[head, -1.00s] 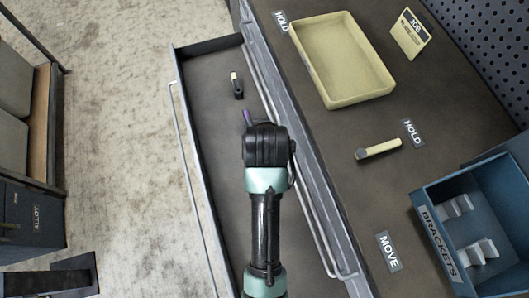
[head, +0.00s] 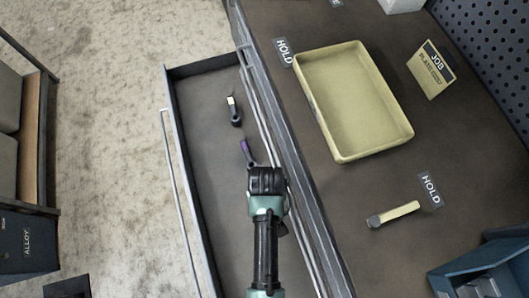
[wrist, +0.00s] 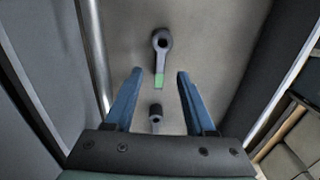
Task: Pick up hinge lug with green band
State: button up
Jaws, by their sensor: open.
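The hinge lug with the green band (wrist: 161,62) lies on the drawer floor in the wrist view, its dark ring end at the top and its green end towards my gripper (wrist: 160,73). My gripper is open, with the green end in line between its blue fingertips and nothing held. A second dark piece (wrist: 155,117) shows lower between the fingers, partly hidden. In the head view my gripper (head: 266,181) points down into the drawer and its fingers are hidden. A purple-banded lug (head: 247,152) and a pale-banded lug (head: 234,111) lie beyond it. I cannot pick out the green band there.
The open drawer (head: 202,85) has a raised rim and a long rail handle at its left. On the counter at right are a yellow tray (head: 345,155), a pale-handled part (head: 394,214), a job card (head: 431,69) and a blue bin (head: 470,270).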

jog(key=f, duration=0.3)
jog(key=f+b, duration=0.1)
jog(key=f, duration=0.4)
jog(key=shift+w+a+f+b, duration=0.15)
jog(key=shift+w+f+b, duration=0.15)
jog(key=shift+w+b, duration=0.05)
jog(key=shift+c, duration=0.3)
grip_shut()
dwell(0.8)
